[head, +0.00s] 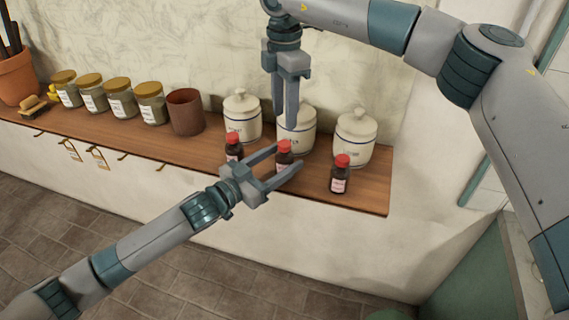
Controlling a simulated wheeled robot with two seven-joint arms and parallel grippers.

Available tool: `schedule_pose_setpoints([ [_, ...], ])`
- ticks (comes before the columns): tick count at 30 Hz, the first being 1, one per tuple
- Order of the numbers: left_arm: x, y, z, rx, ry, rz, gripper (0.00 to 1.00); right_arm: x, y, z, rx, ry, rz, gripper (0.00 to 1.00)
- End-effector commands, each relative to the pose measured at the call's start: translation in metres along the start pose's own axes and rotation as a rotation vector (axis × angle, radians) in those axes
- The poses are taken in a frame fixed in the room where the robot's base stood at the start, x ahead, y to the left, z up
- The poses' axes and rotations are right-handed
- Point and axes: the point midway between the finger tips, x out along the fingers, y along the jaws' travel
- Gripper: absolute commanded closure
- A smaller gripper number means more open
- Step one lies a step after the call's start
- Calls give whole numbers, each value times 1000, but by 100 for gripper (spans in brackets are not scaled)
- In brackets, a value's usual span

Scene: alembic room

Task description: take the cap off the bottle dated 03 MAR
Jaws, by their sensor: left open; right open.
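Three small dark brown bottles with red caps and pale labels stand upright on the wooden shelf (372,199): a left bottle (233,152), a middle bottle (283,160) and a right bottle (339,180). The label dates are too small to read, so I cannot tell which one is dated 03 MAR. My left gripper (285,170) is open, its fingers on either side of the middle bottle; I cannot tell if they touch it. My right gripper (285,115) is open and empty, pointing down above the middle bottle's red cap (284,145).
Three white lidded canisters stand behind the bottles, the right one (355,138) clear of my arms. A brown cup (185,112), several gold-lidded jars (150,103), a brush (32,106) and a terracotta pot (17,78) stand to the left. Hooks line the shelf's front edge.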

Motion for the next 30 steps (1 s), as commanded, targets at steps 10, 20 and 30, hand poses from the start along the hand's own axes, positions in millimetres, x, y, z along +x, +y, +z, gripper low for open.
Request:
schedule_pose_setpoints([
  [10, 17, 0, 0, -1, -1, 0, 39, 0, 0, 0, 0, 0, 0, 60],
  [20, 16, 0, 0, -1, 0, 0, 68, 0, 0, 0, 0, 0, 0, 60],
  [30, 16, 0, 0, 0, -1, 0, 100, 0, 0, 0, 25, 0, 0, 60],
])
